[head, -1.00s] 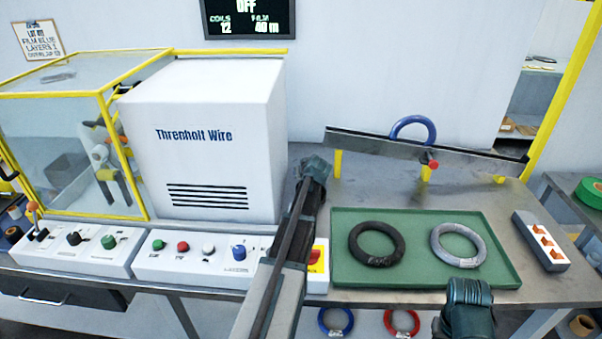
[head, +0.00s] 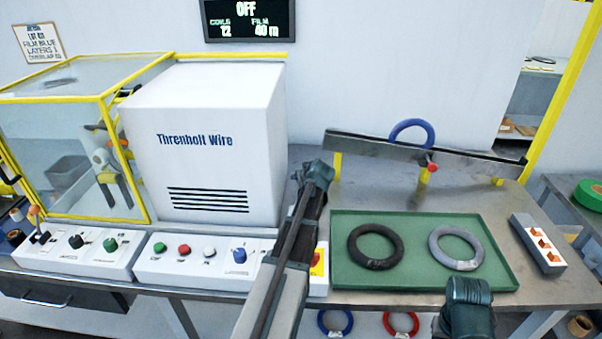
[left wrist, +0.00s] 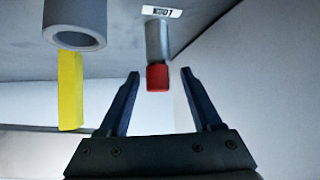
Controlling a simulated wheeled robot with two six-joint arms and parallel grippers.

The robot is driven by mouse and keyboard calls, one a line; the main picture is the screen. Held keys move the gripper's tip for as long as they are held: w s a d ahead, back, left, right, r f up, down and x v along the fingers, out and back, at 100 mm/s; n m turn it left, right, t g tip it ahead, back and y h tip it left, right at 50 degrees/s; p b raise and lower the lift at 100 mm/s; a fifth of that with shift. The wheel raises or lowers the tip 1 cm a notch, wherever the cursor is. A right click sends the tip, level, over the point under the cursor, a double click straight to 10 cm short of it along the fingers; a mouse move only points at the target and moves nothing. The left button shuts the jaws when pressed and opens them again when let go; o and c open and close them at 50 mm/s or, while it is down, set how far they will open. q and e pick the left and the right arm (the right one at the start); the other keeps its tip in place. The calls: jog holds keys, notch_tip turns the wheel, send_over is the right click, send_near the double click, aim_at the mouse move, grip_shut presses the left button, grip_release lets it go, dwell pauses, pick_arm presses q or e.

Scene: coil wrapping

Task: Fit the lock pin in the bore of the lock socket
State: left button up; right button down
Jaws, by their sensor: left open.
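In the left wrist view a grey pin with a red end (left wrist: 157,77), which looks like the lock pin, shows beyond and between my left gripper's fingertips (left wrist: 160,75). The fingers are apart and do not visibly touch it. A grey tube with an open bore (left wrist: 75,40), probably the lock socket, is at the upper left of that view.
A green tray (head: 420,288) holds a black coil (head: 354,245) and a grey coil (head: 435,248). Behind it a metal rail (head: 370,148) has yellow posts, a red knob (head: 432,167) and a blue ring (head: 411,124). The white machine (head: 205,100) stands left of my left gripper.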

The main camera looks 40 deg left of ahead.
pick_arm(q)
jog(key=p+v, duration=0.5)
jog(key=v, duration=0.5)
jog(key=shift+s+d+r, duration=0.15)
jog(key=shift+s+r, duration=0.05)
